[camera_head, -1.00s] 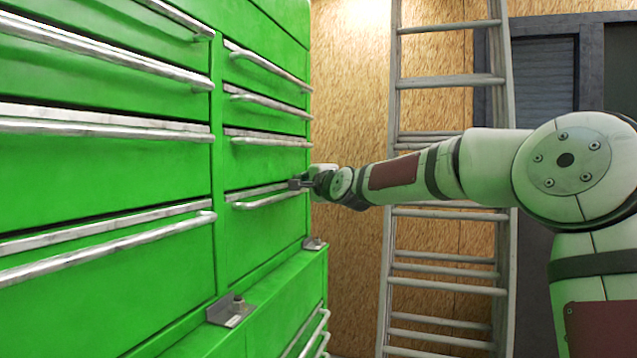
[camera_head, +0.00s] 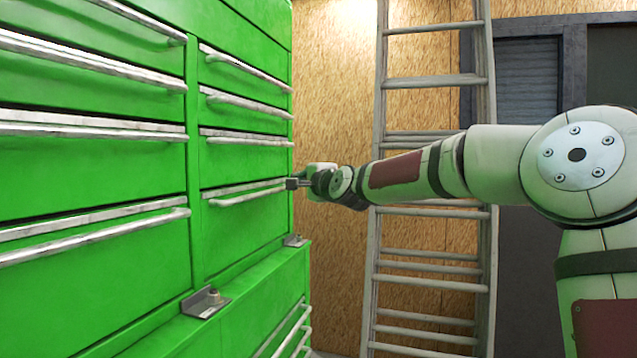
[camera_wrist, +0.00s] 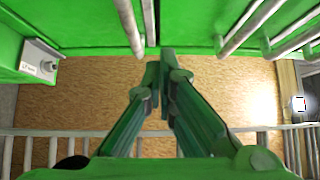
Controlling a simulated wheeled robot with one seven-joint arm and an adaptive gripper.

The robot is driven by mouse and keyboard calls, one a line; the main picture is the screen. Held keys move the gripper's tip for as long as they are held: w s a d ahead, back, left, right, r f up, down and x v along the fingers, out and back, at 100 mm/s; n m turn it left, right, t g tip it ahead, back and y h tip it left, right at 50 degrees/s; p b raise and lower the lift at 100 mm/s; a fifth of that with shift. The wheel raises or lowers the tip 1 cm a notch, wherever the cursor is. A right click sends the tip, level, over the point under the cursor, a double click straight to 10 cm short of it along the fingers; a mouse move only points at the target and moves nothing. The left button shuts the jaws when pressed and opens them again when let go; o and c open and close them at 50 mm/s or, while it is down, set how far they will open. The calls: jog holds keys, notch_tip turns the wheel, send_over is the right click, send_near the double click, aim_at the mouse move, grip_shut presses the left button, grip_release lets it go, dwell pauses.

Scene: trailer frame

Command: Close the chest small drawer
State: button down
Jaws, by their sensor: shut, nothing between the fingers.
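The green chest (camera_head: 90,170) fills the left of the head view, with a column of small drawers at its right side. The lowest small drawer in that column (camera_head: 240,222) has a metal bar handle (camera_head: 248,196) and looks flush with the chest front. My gripper (camera_head: 289,184) is at the right end of this drawer's handle level, by the chest's right edge. Whether it touches the chest cannot be told. In the wrist view my gripper's fingers (camera_wrist: 160,68) are together and empty, just short of the green front and beside bar handles (camera_wrist: 130,25).
A metal ladder (camera_head: 385,82) leans by the chipboard wall (camera_head: 335,60) behind my arm. Metal brackets (camera_head: 206,302) sit on the lower chest's ledge. A dark shutter (camera_head: 525,80) is at the back right.

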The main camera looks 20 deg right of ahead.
jog(key=s+d+p, duration=0.1)
jog(key=s+p, duration=0.1)
jog(key=s, duration=0.6)
jog(key=s+a+f+n+g+h+p, duration=0.1)
jog(key=s+a+f+n+g, duration=0.3)
jog(key=f, duration=0.3)
jog(key=s+a+f+n+g, duration=0.2)
jog(key=s+a+f+n, duration=0.2)
jog(key=s+f, duration=0.2)
jog(key=s+d+f+n+g, duration=0.2)
jog(key=s, duration=1.1)
jog(key=s+d+f+n+g+h+p, duration=0.1)
jog(key=s+d+f+n+g, duration=0.1)
jog(key=s, duration=1.1)
jog(key=s+d+f+n+g+p, duration=0.1)
jog(key=s+d+n+g, duration=0.1)
jog(key=s, duration=1)
jog(key=shift+s+d+f+n+g+h, duration=0.15)
jog(key=shift+s+f+n+g+h, duration=0.25)
jog(key=shift+n+g, duration=0.55)
